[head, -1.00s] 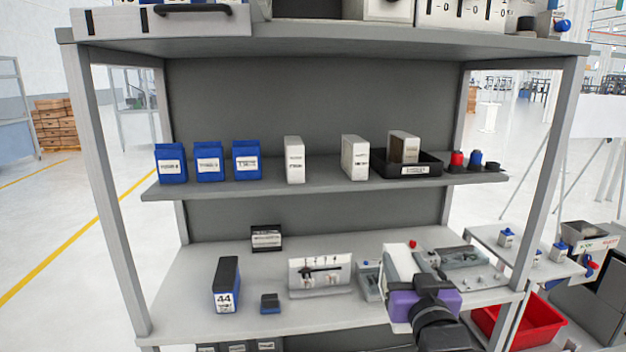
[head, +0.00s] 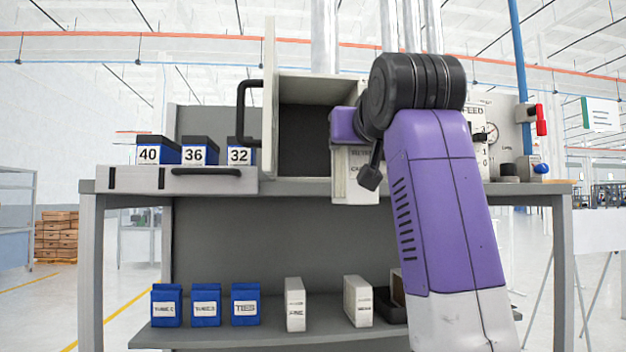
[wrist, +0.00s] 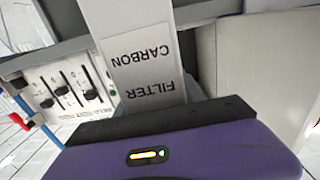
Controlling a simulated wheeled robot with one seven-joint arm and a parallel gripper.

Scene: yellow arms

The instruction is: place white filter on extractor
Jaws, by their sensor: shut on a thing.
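My gripper (head: 345,130) is raised to the top of the workbench and shut on the white filter (head: 356,188). The filter is a white box whose label reads FILTER and CARBON in the wrist view (wrist: 145,62), upside down there. My gripper's dark jaw edge also shows in the wrist view (wrist: 165,118). The extractor (head: 322,84) is a pale box with a dark, empty-looking chamber and its door (head: 269,90) swung open on the left. The filter is in front of the extractor's lower right side, outside the chamber. My arm hides the extractor's right part.
Blue boxes numbered 40, 36 and 32 (head: 200,150) stand at the top left behind a pale drawer front (head: 130,180). A panel with gauge and sliders (head: 490,130) is right of my arm. White boxes (head: 294,303) and blue boxes (head: 206,305) stand on the shelf below.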

